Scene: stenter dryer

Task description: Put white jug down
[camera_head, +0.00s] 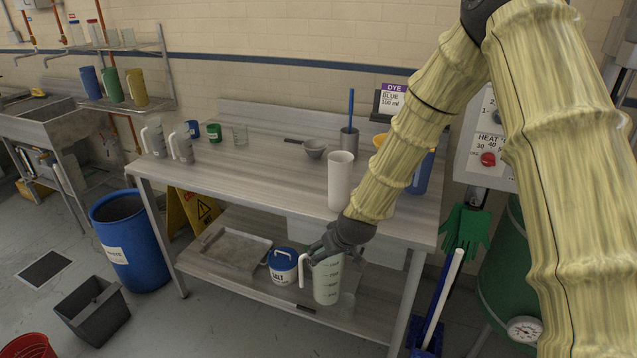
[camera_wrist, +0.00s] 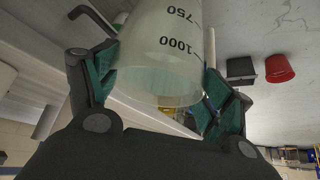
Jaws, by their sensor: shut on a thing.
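A whitish translucent measuring jug (camera_head: 327,284) with scale marks and a white handle hangs upright in my gripper (camera_head: 322,248), in front of the table's front edge. In the wrist view the jug (camera_wrist: 165,60) shows its 750 and 1000 marks, and my gripper (camera_wrist: 162,76) has one finger on each side of it near the rim. The jug looks empty. A separate tall white vessel (camera_head: 340,182) stands on the tabletop near the front edge, behind my gripper.
The metal table (camera_head: 255,185) has bare room left of the white vessel. Two grey-white jugs (camera_head: 154,138) stand at its left end, with small cups behind. A grey bowl (camera_head: 314,148) is farther back. The lower shelf holds a tray (camera_head: 235,249) and a salt tub (camera_head: 283,268).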

